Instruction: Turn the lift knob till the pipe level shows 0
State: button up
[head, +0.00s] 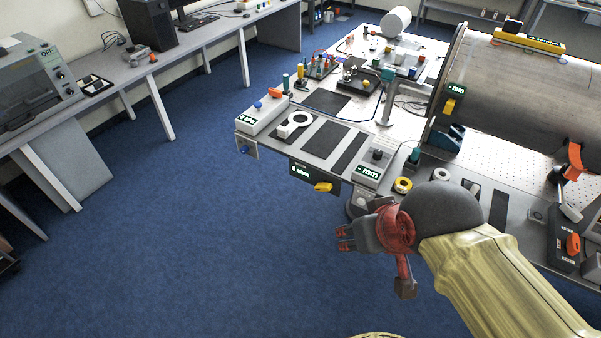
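A long grey metal pipe (520,85) lies across the right side of the test table. A yellow-orange level (528,41) sits on top of it; its reading is too small to make out. An orange knob (323,187) is on the table's front edge, beside a green-lit display (301,169) with small, unclear digits. No label readable here tells which knob is the lift knob. My gripper (343,238) is in front of the table edge, below and right of that orange knob. Its fingers point left, apart, with nothing between them. It touches no knob.
A yellow knob (449,106) is by the pipe's near end. A dark knob (377,154) stands on a display box. A red-orange handle (574,156) and an orange knob (573,244) are at the right. Blue floor (180,250) is clear to the left.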

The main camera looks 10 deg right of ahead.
aim_at(570, 213)
jog(key=z, duration=2.3)
